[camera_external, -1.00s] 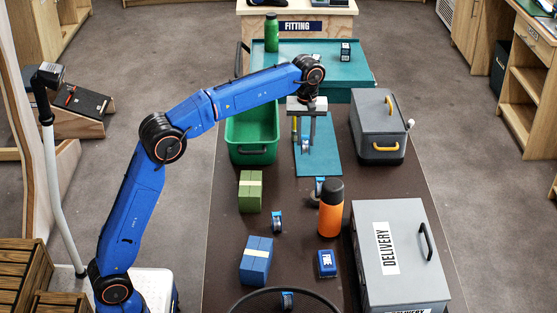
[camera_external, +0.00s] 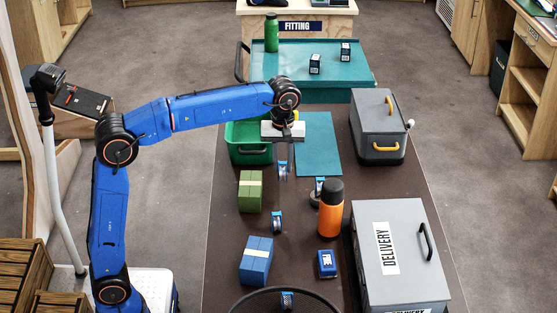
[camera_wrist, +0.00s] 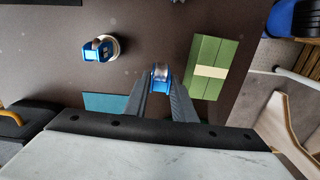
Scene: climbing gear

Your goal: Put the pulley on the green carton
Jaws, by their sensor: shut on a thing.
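My gripper (camera_external: 283,165) is shut on a blue pulley with a metal wheel (camera_external: 283,173). It holds the pulley above the dark table, to the right of and a little behind the green carton in the external view. The green carton (camera_external: 245,192) has a pale band and stands on the table's left side, its top bare. In the wrist view the pulley (camera_wrist: 160,75) sits between the fingertips (camera_wrist: 160,84), and the green carton (camera_wrist: 203,82) is just right of it, apart from it.
More blue pulleys stand on the table (camera_external: 277,222), one beside the orange bottle (camera_external: 331,212). A blue carton (camera_external: 257,252) is in front. A green bin (camera_external: 250,154) and teal mat (camera_external: 319,150) lie behind. Grey boxes (camera_external: 392,250) line the right side.

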